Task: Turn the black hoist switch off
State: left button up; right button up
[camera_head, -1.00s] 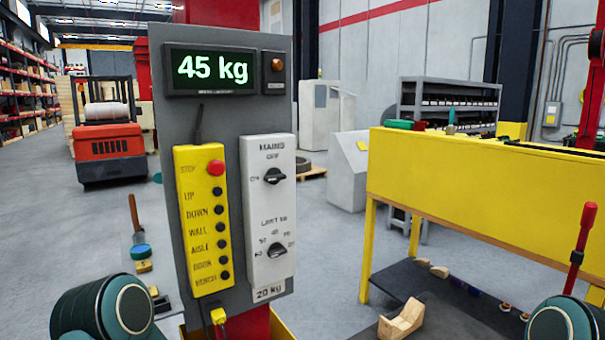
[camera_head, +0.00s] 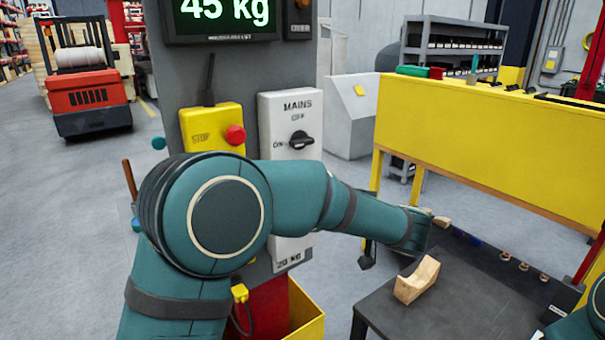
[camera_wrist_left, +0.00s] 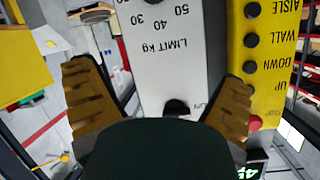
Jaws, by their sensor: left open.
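The black mains switch (camera_head: 301,140) is a knob on the white panel (camera_head: 290,110), below the "MAINS" and "OFF" lettering. It lies about level, on the line of the "ON" mark at its left. In the left wrist view, where the lettering is upside down, the switch (camera_wrist_left: 177,107) shows partly behind the dark gripper body. My left gripper (camera_wrist_left: 162,105) is open and empty, its tan fingers spread either side of the white panel. In the head view my left arm crosses in front of the panel's lower part and hides the limit knob. My right gripper is out of view.
The yellow button box (camera_head: 212,125) with a red stop button (camera_head: 236,135) is just left of the white panel. The display (camera_head: 222,15) above reads 45 kg. A yellow bench (camera_head: 480,145) and a dark low table (camera_head: 440,305) with a wooden block (camera_head: 417,280) stand at right.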

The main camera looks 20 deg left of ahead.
aim_at(305, 144)
pick_arm(q)
notch_tip(305, 144, up, 12)
jog(key=d+n+t+y, duration=0.1)
jog(key=n+t+y, duration=0.15)
jog(key=n, duration=0.25)
jog(key=shift+g+y, duration=0.45)
jog(key=p+x, duration=0.1)
jog(key=x, duration=1.2)
jog(key=shift+s+a+p, duration=0.15)
jog(key=shift+p, duration=0.15)
jog(key=c, duration=1.2)
